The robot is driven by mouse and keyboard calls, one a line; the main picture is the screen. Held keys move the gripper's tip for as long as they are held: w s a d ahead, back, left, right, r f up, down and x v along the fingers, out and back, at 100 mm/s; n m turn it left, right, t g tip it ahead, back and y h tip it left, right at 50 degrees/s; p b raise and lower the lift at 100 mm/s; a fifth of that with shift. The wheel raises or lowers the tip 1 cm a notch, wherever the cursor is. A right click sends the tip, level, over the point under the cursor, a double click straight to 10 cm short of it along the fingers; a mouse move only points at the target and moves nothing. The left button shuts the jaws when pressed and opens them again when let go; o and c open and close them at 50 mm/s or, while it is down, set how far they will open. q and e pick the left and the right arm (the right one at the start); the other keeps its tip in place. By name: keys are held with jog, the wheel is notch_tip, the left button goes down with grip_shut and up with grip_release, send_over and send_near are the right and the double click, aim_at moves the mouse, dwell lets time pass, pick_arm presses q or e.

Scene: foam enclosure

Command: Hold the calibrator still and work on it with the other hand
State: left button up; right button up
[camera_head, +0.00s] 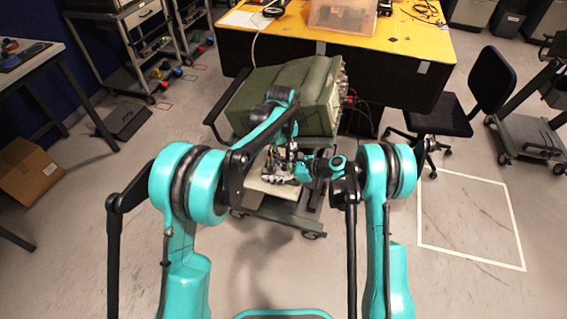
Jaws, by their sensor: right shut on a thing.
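Both my grippers meet in the middle of the view, over the pale top of a low trolley (255,186). My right gripper (292,171) comes in from the right and is shut on a small dark and silvery thing, apparently the calibrator (273,168). My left gripper (291,150) reaches down from above, close to the same spot. The grippers and the small parts overlap there, so I cannot tell whether the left fingers are open or touch the thing.
A large green instrument (285,85) stands just behind the grippers. A yellow-topped bench (390,40) with a clear bin (340,14) is behind it. A black chair (455,110) stands at the right. The floor square outlined in white (465,215) is empty.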

aim_at(283, 166)
pick_arm(q)
jog(key=shift+f, duration=1.6)
pick_arm(e)
jog(key=shift+f, duration=0.1)
pick_arm(q)
grip_shut()
jog(key=shift+m, duration=0.4)
jog(key=m, duration=0.3)
jog(key=shift+m, duration=0.4)
jog(key=m, duration=0.5)
